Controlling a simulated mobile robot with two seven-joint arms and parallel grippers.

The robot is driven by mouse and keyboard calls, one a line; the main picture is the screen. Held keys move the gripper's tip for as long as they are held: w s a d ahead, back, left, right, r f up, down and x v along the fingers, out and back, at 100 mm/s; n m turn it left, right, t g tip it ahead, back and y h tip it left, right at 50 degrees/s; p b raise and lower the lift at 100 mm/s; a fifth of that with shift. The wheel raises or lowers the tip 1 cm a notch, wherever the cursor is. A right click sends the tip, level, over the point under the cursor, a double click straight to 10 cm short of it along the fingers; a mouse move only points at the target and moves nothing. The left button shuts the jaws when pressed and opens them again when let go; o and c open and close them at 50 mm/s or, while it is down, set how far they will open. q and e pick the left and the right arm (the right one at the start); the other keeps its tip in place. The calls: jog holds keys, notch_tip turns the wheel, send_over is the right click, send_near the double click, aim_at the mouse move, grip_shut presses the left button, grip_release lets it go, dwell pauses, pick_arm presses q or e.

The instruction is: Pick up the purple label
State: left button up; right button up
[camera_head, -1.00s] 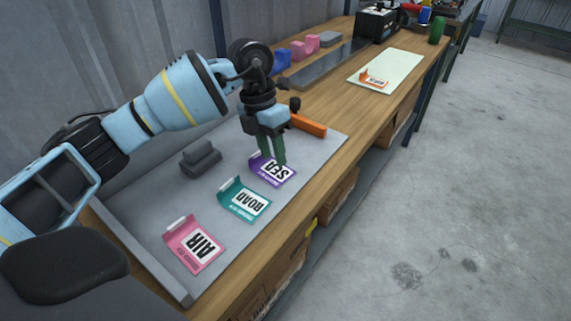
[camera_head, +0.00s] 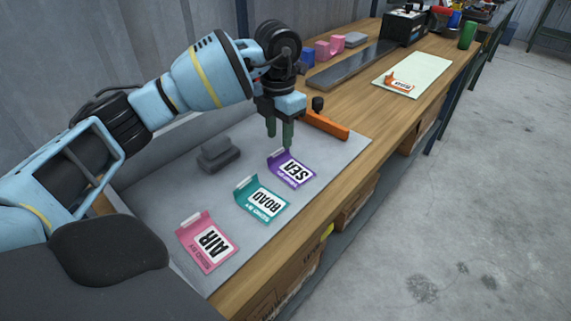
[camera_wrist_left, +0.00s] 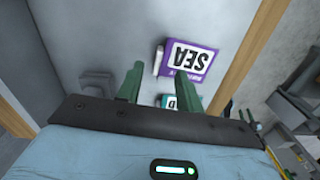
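The purple label (camera_head: 291,170), marked SEA, lies on the grey mat (camera_head: 330,151) at the far end of a row of labels. Its raised tab is on its left side. My left gripper (camera_head: 280,146) is above the mat by the label's far left edge, with its green fingers pointing down. In the left wrist view, the purple label (camera_wrist_left: 186,60) lies beyond the fingertips, and the gripper (camera_wrist_left: 163,78) is open with nothing between its fingers. My right gripper is not in view.
A teal ROAD label (camera_head: 262,199) and a pink AIR label (camera_head: 207,242) lie nearer on the mat. A grey block (camera_head: 218,153) sits to the left. An orange bar (camera_head: 326,125) lies just beyond the purple label. A pale green board (camera_head: 413,75) holds an orange label.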

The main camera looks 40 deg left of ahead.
aim_at(280, 160)
pick_arm(q)
notch_tip(280, 160, down, 5)
jog(key=shift+r, duration=0.2)
grip_shut()
